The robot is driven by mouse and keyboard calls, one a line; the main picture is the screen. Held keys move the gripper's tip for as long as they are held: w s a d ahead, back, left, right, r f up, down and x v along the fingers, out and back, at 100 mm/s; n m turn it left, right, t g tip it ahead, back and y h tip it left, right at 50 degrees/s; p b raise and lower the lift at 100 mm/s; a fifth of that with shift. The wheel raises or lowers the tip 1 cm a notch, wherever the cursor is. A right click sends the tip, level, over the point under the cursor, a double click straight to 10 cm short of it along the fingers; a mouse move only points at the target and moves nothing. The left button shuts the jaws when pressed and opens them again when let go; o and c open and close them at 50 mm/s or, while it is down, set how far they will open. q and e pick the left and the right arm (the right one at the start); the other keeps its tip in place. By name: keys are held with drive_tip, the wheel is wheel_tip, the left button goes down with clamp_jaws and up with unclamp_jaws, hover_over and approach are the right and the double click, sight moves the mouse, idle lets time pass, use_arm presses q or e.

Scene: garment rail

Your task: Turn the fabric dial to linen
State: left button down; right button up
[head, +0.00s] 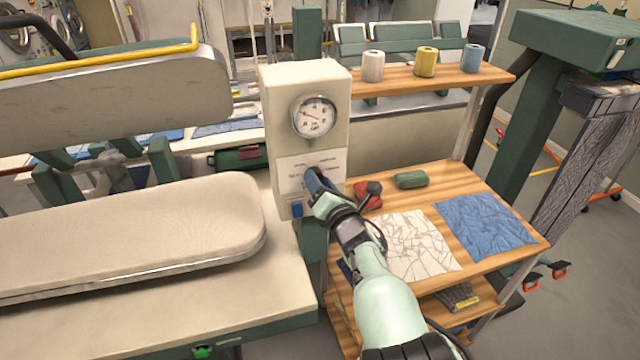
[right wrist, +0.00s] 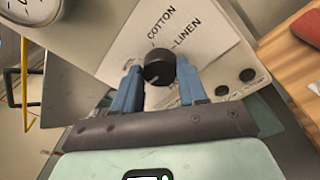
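The fabric dial (right wrist: 158,70) is a small round black knob on a white label plate of the press's control box (head: 305,85). COTTON and LINEN are printed beside it in the right wrist view, LINEN on its right side; other labels are hidden. A short pale mark shows low on the knob, but which word it picks is unclear. My right gripper (right wrist: 158,78) has its blue fingers on both sides of the knob, seemingly touching it. In the head view my right gripper (head: 314,182) covers the dial. My left gripper is not in view.
The padded ironing board (head: 130,235) is at left. A wooden table (head: 455,185) at right bears white and blue cloths, a green block and a red object. Thread spools stand on the shelf.

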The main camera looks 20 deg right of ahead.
use_arm(q)
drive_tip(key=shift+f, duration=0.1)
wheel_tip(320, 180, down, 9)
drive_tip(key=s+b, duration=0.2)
drive_tip(key=b, duration=0.6)
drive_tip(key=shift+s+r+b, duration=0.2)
drive_tip(key=shift+b, duration=0.1)
use_arm(e)
drive_tip(key=shift+a+f+m+h, duration=0.1)
drive_tip(key=shift+m+h, duration=0.45)
drive_tip(key=shift+m, duration=5.35)
drive_tip(key=shift+a+r+m+h, duration=0.1)
drive_tip(key=shift+m+h, duration=0.4)
drive_tip(key=shift+m, duration=5.4)
drive_tip(key=shift+a+f+m+h, duration=0.1)
drive_tip(key=shift+m+h, duration=0.45)
drive_tip(key=shift+m, duration=5.35)
drive_tip(key=o, duration=1.1)
drive_tip(key=shift+c, duration=0.2)
